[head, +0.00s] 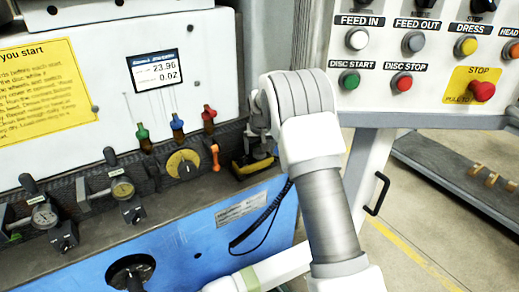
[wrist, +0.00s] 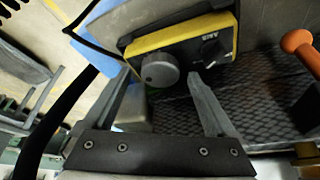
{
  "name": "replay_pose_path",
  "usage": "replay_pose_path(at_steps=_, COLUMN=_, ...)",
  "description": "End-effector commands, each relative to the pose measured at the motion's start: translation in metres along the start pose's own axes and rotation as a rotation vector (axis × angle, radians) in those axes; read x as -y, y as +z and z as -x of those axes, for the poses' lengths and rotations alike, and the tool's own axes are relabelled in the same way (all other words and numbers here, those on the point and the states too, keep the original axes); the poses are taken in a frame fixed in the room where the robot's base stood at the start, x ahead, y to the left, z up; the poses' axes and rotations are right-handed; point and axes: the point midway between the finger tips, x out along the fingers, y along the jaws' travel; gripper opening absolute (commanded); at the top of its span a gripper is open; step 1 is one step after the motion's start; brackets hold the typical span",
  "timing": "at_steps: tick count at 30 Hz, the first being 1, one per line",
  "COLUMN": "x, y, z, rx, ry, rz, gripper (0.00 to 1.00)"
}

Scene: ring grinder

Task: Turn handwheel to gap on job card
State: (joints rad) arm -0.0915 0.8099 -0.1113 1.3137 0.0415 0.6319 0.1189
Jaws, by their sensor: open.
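The yellow-and-black control box (wrist: 206,47) is ahead of my gripper in the wrist view. A grey round knob (wrist: 160,70), which looks like the handwheel, stands out from its face. My gripper (wrist: 157,86) is open, with one finger on either side of the knob; I cannot tell whether either touches it. In the head view the box (head: 250,167) sits on the machine ledge, partly behind my arm, and the fingers are hard to make out. The display (head: 155,72) reads 23.96 above 0.02. I see no sheet clearly marked as a job card.
An orange-handled lever (wrist: 298,42) stands right of the box in the wrist view. Green, blue and red levers (head: 177,122), a yellow dial (head: 183,162) and gauges (head: 44,214) line the ledge. A button panel (head: 420,55) hangs at upper right. A yellow notice (head: 40,85) is at left.

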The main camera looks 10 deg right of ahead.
Motion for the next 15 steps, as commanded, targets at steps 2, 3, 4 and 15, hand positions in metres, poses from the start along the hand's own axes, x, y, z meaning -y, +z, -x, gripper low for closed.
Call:
replay_pose_path(at_steps=2, x=0.0000, y=0.0002, z=-0.0035, rx=0.000, ry=0.000, rz=0.000, gripper=0.91)
replay_pose_path(at_steps=3, x=0.0000, y=0.0001, z=-0.0041, rx=0.000, ry=0.000, rz=0.000, gripper=0.91)
replay_pose_path(at_steps=4, x=0.0001, y=0.0001, z=-0.0043, rx=0.000, ry=0.000, rz=0.000, gripper=0.91)
replay_pose_path(at_steps=15, x=0.0001, y=0.0001, z=-0.0040, rx=0.000, ry=0.000, rz=0.000, gripper=0.60)
